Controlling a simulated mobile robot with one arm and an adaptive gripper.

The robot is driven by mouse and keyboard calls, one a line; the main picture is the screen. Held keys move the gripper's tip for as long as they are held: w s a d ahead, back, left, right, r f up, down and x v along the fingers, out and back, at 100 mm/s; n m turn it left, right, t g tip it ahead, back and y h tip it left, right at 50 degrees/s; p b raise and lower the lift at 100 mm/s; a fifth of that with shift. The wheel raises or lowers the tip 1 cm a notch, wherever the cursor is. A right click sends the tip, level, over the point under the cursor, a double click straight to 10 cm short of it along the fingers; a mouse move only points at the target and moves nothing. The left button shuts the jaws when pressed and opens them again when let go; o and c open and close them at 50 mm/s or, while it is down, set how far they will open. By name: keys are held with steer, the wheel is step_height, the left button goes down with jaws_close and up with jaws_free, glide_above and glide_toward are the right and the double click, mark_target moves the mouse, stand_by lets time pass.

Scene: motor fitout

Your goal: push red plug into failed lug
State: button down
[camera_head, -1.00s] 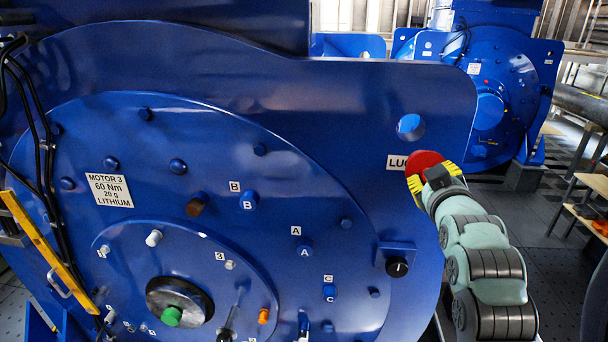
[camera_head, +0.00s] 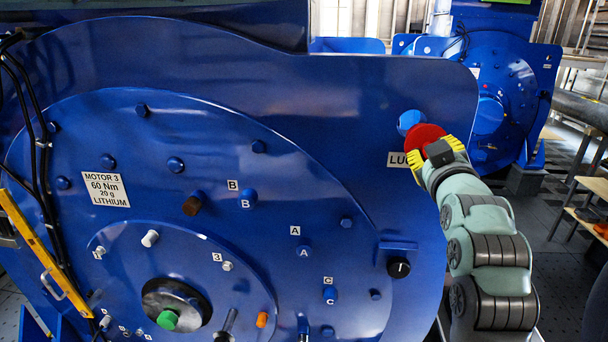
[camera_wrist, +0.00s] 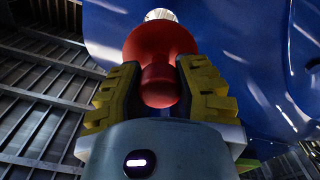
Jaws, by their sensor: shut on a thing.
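The red plug (camera_head: 424,138) has a broad round head and is held between the yellow fingers of my gripper (camera_head: 436,154). In the wrist view the red plug (camera_wrist: 160,62) sits between both yellow fingers of my gripper (camera_wrist: 160,88). The lug is the round hole (camera_head: 409,122) in the upper right of the blue motor plate, above a label reading "LUG", partly covered by my gripper. The plug is just right of and below the hole and overlaps its lower edge in the head view. I cannot tell whether they touch. A bright opening (camera_wrist: 161,15) shows beyond the plug in the wrist view.
The blue motor face (camera_head: 330,110) fills the left and middle, with several bolts and labelled fittings. A black knob (camera_head: 398,268) juts out below the lug. A second blue motor (camera_head: 500,95) stands behind at right.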

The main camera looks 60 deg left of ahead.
mark_target(424, 143)
steer(key=b+x, duration=0.1)
steer(key=x, duration=0.1)
steer(key=shift+w+a, duration=0.15)
steer(key=shift+a, duration=0.2)
steer(key=shift+b+x, duration=0.7)
steer(key=shift+x, duration=0.35)
steer(key=shift+d+b, duration=0.1)
steer(key=shift+b, duration=0.6)
steer(key=shift+b, duration=0.6)
steer(key=shift+b, duration=0.6)
stand_by(0.4)
steer(key=b+x, duration=0.4)
steer(key=x, duration=0.2)
stand_by(2.3)
steer(key=c, duration=0.7)
jaws_free()
steer(key=shift+w, duration=0.1)
